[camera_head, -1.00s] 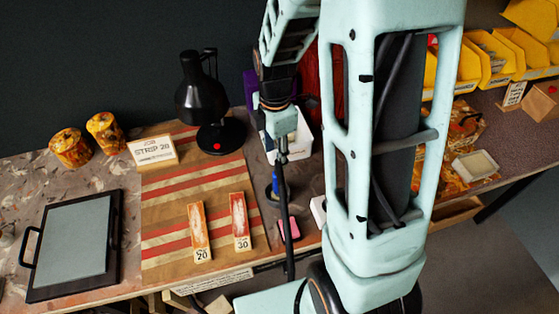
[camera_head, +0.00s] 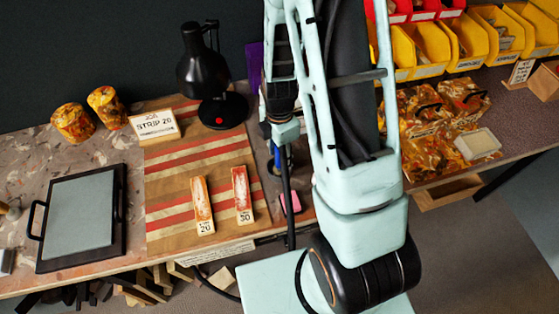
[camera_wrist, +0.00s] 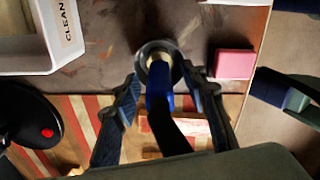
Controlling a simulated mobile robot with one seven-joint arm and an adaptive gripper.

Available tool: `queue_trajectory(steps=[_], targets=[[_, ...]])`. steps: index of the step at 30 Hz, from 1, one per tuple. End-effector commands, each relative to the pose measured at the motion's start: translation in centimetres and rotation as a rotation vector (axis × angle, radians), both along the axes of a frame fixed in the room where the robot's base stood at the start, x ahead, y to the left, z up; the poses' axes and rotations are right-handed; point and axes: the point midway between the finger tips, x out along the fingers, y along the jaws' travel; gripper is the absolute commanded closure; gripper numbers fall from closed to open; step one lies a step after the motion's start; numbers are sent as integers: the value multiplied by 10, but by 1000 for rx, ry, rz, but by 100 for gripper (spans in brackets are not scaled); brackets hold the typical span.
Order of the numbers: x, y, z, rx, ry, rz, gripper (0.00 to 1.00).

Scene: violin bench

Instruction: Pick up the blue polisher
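The blue polisher (camera_wrist: 158,88) has a blue body and a black end that points toward the wrist camera. It stands in a round, metal-rimmed holder (camera_wrist: 160,50) on the bench. My gripper (camera_wrist: 162,82) is open, with one finger on each side of the polisher. Gaps show between the fingers and the polisher, so I see no grip. In the head view, a bit of blue (camera_head: 283,160) shows below my gripper, and my arm and wrist hide most of that area.
A pink block (camera_wrist: 234,64) lies close to the right finger. A white bin labelled CLEAN (camera_wrist: 40,62) stands at upper left in the wrist view. A black lamp (camera_head: 205,75), a striped board (camera_head: 165,220) and yellow bins (camera_head: 430,45) are around.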

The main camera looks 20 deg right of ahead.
Motion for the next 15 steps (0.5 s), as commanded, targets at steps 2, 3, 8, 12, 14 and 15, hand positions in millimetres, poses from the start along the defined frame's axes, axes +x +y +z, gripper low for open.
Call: queue_trajectory(steps=[2,3,8,12,14,15], targets=[[0,0,-6,-1,1,1,60],[0,0,-7,-1,0,1,60],[1,0,-8,0,-2,0,60],[1,0,-8,0,-2,0,65],[1,0,-8,0,-2,0,71],[1,0,-8,-1,-1,0,76]])
